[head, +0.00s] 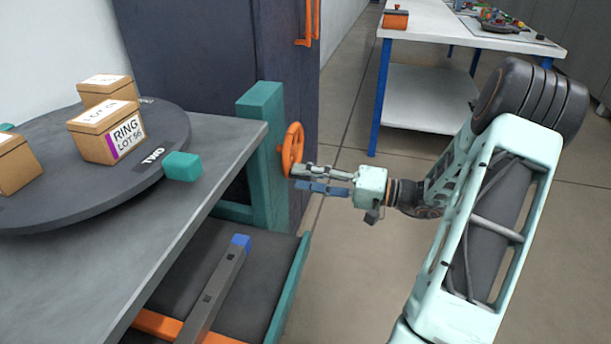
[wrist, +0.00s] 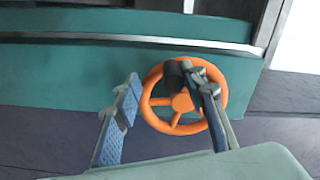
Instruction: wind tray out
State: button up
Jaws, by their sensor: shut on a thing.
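The orange handwheel (head: 294,140) is mounted on the teal post (head: 262,150) beside the table. In the wrist view the wheel (wrist: 182,103) shows its spokes and a dark knob (wrist: 173,73) near the top of its rim. My gripper (head: 294,178) is at the wheel's lower edge in the head view, its fingers nearly level, and is shut on part of the wheel. The dark tray (head: 262,272) with a teal edge lies low beside the table.
A grey bar (head: 215,295) with a blue end lies over the tray. A white bench (head: 470,35) stands behind. Floor between is clear.

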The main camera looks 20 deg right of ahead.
jog(key=shift+d+f, duration=0.15)
jog(key=shift+d, duration=0.05)
jog(key=v, duration=1.2)
jog(key=shift+r, duration=0.2)
dwell(0.6)
jog(key=shift+s, duration=0.1)
jog(key=v, duration=1.2)
dwell(0.6)
